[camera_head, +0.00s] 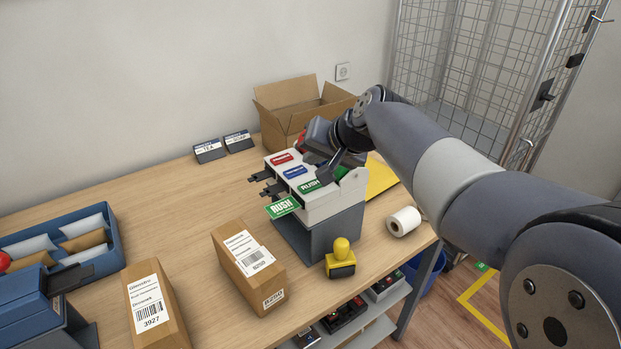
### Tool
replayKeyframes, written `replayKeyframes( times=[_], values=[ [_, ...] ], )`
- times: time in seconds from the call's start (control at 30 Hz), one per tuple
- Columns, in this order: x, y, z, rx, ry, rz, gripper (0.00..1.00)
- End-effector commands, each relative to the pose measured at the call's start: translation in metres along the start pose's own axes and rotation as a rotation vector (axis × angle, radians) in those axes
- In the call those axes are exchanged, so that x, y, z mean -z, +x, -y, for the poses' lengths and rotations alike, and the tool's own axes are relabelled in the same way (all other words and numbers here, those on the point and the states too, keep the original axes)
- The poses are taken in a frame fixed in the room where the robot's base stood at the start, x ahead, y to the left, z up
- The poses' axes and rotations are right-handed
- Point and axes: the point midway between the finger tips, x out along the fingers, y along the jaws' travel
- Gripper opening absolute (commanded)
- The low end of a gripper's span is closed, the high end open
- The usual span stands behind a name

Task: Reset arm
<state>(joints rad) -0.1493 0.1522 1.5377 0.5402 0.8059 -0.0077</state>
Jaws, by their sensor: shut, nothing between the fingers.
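My arm reaches in from the right edge and bends down over the label dispenser (330,203). My gripper (326,177) is dark, shut and empty, just above the dispenser's top beside the green-marked lane. I cannot tell whether it touches the dispenser. The dispenser is white on a grey stand, with red, blue and green markings on top. A green RUSH label (282,207) sticks out at its front. The arm hides part of the dispenser's back.
Two parcels (247,266) (152,308) stand in front. A yellow stamp (341,260), a paper roll (404,221) and a yellow envelope (380,178) lie nearby. An open carton (283,108) stands behind. A blue tray (112,235) is left. A wire cage (480,60) stands at the back right.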

Motion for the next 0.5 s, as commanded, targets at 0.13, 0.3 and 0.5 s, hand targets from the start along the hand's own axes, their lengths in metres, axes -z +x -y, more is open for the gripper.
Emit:
replayKeyframes(
  times=[0.13, 0.3, 0.5],
  values=[
    [0.0092, -0.0126, 0.0091, 0.000, 0.000, 0.000, 0.00],
    [0.0098, -0.0137, 0.0099, 0.000, 0.001, 0.000, 0.00],
    [0.0093, -0.0130, 0.0094, 0.000, 0.001, 0.000, 0.00]
  ],
)
